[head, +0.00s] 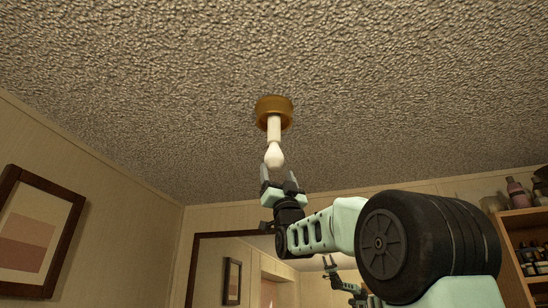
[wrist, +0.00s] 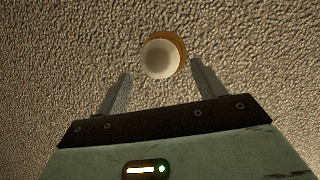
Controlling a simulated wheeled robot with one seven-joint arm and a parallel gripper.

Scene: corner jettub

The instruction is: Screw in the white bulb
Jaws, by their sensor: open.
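The white bulb (head: 274,155) hangs below a white socket stem (head: 274,128) under a round brass ceiling fixture (head: 274,111). In the wrist view the bulb (wrist: 161,59) is seen end-on, with the brass fixture (wrist: 176,40) partly hidden behind it. My gripper (head: 279,176) points upward just below the bulb, its fingers apart. In the wrist view my gripper (wrist: 160,76) is open and empty, and the bulb appears just beyond the fingertips, between their lines. I cannot tell how far the bulb is seated in the socket.
The textured ceiling (head: 400,80) is clear around the fixture. A framed picture (head: 36,235) hangs on the left wall. A large mirror (head: 215,262) on the back wall reflects my arm. A wooden shelf (head: 520,225) with bottles stands at the right.

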